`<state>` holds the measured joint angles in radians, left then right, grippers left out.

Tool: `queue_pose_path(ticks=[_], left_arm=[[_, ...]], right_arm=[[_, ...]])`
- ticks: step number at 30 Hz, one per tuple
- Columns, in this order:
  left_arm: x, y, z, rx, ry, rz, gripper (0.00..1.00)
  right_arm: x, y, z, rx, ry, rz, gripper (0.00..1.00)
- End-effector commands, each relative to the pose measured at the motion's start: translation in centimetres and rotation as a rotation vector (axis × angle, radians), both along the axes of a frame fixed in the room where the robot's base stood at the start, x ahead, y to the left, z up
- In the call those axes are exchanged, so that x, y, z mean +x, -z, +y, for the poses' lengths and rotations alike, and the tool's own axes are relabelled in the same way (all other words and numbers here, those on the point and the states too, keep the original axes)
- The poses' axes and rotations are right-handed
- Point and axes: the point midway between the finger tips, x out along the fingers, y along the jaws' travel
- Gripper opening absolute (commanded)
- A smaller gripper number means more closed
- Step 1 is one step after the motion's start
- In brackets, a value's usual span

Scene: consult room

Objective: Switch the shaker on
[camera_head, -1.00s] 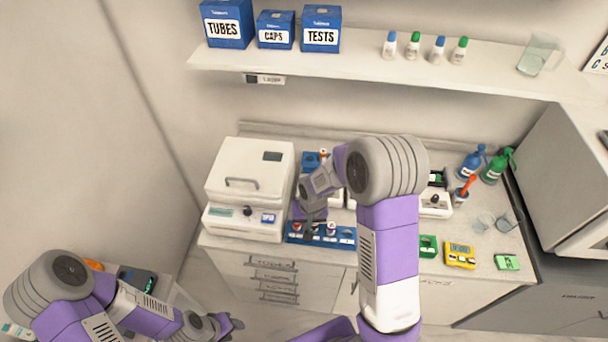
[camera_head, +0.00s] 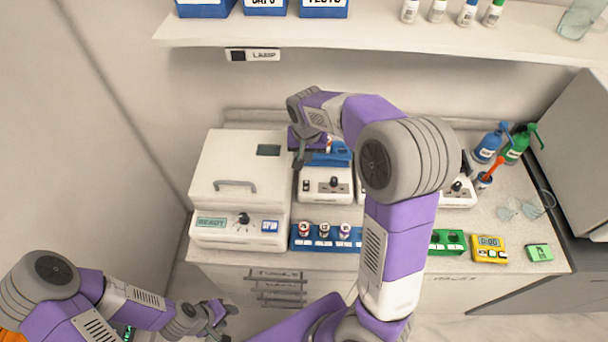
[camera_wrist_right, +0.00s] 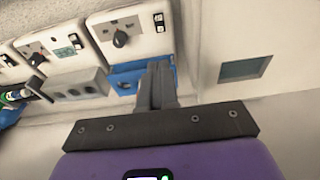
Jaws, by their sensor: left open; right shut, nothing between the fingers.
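A white device with a blue top, apparently the shaker (camera_head: 326,188), stands right of the centrifuge. Its front has a dark knob and, left of it, a small dark switch (camera_head: 306,186). In the right wrist view the shaker (camera_wrist_right: 141,47) shows its knob and switch (camera_wrist_right: 159,22) near the top. My right gripper (camera_head: 299,163) is shut and empty at the left of the blue top; its fingers (camera_wrist_right: 158,80) overlap the blue part in the wrist view. Whether they touch it I cannot tell. My left gripper (camera_head: 222,314) is open and empty, low at the left.
The centrifuge (camera_head: 240,178), with a READY display, stands close left of the shaker. A blue rack (camera_head: 318,245) with capped tubes lies in front. My right arm hides part of the bench. A yellow timer (camera_head: 489,250) and bottles stand at right. A shelf (camera_head: 370,33) hangs above.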

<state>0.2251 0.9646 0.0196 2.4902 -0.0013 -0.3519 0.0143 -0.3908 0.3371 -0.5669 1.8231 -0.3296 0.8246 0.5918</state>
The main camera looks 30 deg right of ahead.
Motion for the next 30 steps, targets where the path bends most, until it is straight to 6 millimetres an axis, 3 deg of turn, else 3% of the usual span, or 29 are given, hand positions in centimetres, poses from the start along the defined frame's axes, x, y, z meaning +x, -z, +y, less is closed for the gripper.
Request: queue_pose_path(ticks=[5, 21, 30], left_arm=[[0.0, 0.3, 0.0, 0.0, 0.0, 0.0, 0.43], [0.0, 0.8, 0.0, 0.0, 0.0, 0.0, 0.43], [0.0, 0.8, 0.0, 0.0, 0.0, 0.0, 0.43]], right_arm=[[0.2, 1.7, -0.2, -0.001, 0.001, 0.004, 0.0], [1.8, 12.0, -1.2, 0.0, 0.0, 0.004, 0.0], [2.2, 13.8, -1.4, 0.001, 0.0, -0.001, 0.0]])
